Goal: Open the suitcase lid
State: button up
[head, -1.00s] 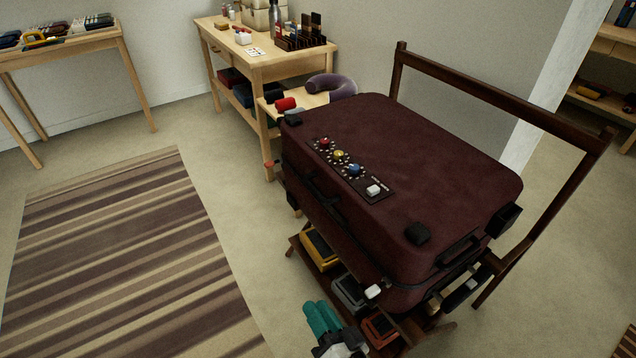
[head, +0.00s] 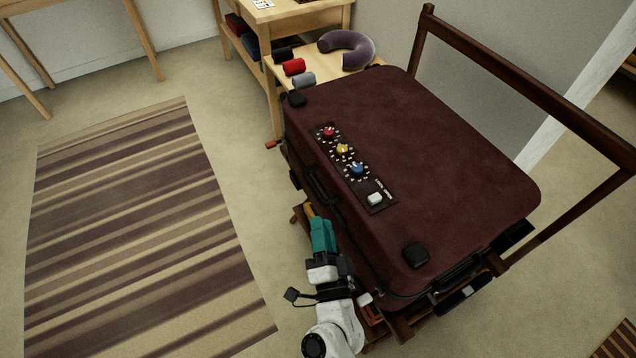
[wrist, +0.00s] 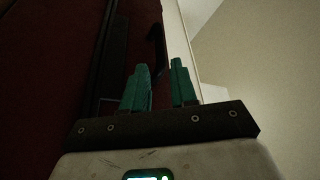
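The dark red suitcase (head: 450,150) lies flat on a dark wooden rack, and its lid is closed. A panel on the lid carries a red knob (head: 328,132), a yellow knob (head: 342,149), a blue knob (head: 357,168) and a white button (head: 375,199). A black handle (head: 322,187) is on the suitcase's long left side. My gripper (head: 321,236) is beside that side, near its lower half. In the wrist view the teal fingers (wrist: 161,84) are apart with nothing between them. The dark red side (wrist: 45,70) fills the left of the wrist view.
The rack's tall wooden frame (head: 530,90) rises behind the suitcase on the right. A wooden table with a purple neck pillow (head: 347,49) and small rolls stands at the back. A striped rug (head: 140,230) covers the floor at left. Bare floor lies between rug and rack.

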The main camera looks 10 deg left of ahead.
aim_at(316, 189)
jog(key=b+x, duration=0.1)
jog(key=x, duration=0.8)
jog(key=shift+w, duration=0.1)
grip_shut()
